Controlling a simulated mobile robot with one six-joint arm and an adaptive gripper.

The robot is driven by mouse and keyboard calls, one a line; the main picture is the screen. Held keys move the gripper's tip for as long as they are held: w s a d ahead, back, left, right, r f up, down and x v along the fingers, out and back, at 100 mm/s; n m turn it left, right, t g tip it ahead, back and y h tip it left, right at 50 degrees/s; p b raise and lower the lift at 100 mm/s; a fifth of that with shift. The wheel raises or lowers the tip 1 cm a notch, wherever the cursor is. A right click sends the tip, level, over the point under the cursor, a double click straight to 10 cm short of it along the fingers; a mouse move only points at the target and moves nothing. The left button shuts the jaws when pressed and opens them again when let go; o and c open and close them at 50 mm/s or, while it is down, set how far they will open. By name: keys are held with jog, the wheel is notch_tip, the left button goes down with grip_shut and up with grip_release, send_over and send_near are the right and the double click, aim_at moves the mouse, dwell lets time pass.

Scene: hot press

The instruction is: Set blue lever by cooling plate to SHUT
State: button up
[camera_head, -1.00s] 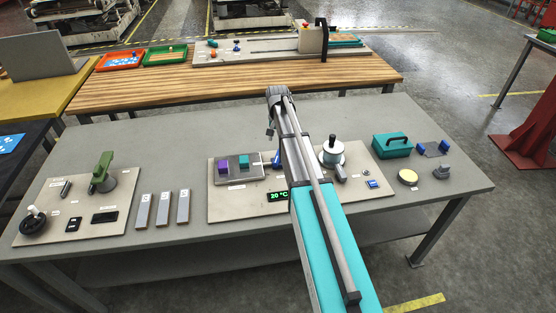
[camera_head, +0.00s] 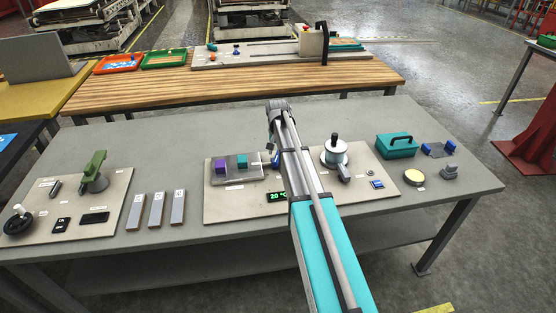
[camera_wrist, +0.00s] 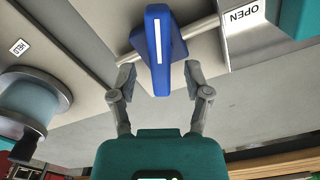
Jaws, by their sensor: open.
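The blue lever (camera_wrist: 157,50) with a white stripe stands between the two fingers of my gripper (camera_wrist: 160,79) in the wrist view. My gripper is open, with a finger on each side of the lever's lower end; I cannot tell whether either touches it. A white label reading OPEN (camera_wrist: 243,15) is to the right of the lever. In the head view a bit of the blue lever (camera_head: 277,158) shows beside the grey plate (camera_head: 250,180) with the purple and teal blocks. My arm hides the rest there. No SHUT label is visible.
A white-bodied press with a black knob (camera_head: 335,152) stands right of my arm; it is at left in the wrist view (camera_wrist: 40,98). A HELD label (camera_wrist: 19,46) is near it. A teal box (camera_head: 397,146) is farther right. The grey table behind my arm is clear.

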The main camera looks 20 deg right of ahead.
jog(key=shift+f+b, duration=0.65)
jog(key=shift+f, duration=0.3)
jog(key=shift+c, duration=0.3)
grip_shut()
